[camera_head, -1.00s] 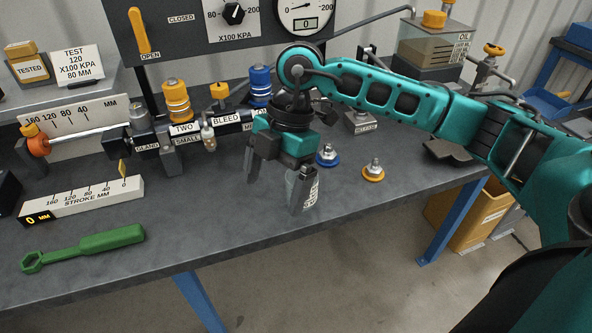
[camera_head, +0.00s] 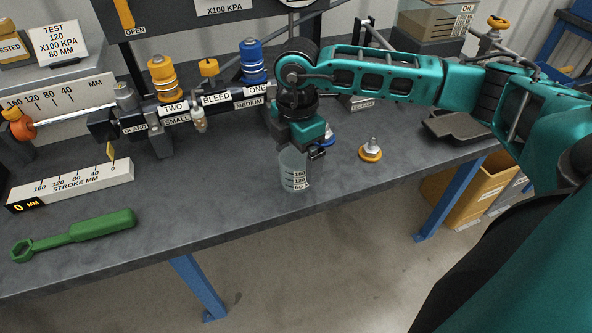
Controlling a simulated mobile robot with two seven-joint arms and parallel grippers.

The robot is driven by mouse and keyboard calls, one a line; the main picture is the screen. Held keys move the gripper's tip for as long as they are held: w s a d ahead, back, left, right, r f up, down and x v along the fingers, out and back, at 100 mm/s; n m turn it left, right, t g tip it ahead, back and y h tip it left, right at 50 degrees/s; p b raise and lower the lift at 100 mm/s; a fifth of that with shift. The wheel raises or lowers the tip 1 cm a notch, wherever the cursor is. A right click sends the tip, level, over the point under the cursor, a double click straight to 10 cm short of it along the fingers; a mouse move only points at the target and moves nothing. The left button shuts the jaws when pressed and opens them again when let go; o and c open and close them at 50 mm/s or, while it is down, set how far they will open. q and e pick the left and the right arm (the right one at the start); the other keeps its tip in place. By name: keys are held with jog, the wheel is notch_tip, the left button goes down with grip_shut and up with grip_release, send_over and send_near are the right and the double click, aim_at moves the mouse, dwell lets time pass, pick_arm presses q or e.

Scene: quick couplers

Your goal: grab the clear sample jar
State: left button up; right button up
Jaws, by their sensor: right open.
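The clear sample jar (camera_head: 293,172) stands upright on the grey bench near its front edge, with dark graduation marks on its side. My right gripper (camera_head: 303,153) is directly above it, pointing down at the jar's top. Its jaws are open, with a dark finger at the right of the jar's upper part. The far finger and the jar's rim are partly hidden by the gripper body, so I cannot tell whether the fingers touch the jar. My left gripper does not show.
A yellow-based coupler (camera_head: 370,150) stands to the right, and a blue-based one (camera_head: 328,136) is partly behind my gripper. The cylinder rig (camera_head: 200,113) is to the left. A green wrench (camera_head: 75,235) lies at the front left. The bench between wrench and jar is clear.

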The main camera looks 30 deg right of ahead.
notch_tip(320, 180, down, 4)
jog(key=shift+a+f, duration=0.1)
jog(key=shift+c, duration=0.4)
jog(key=c, duration=1)
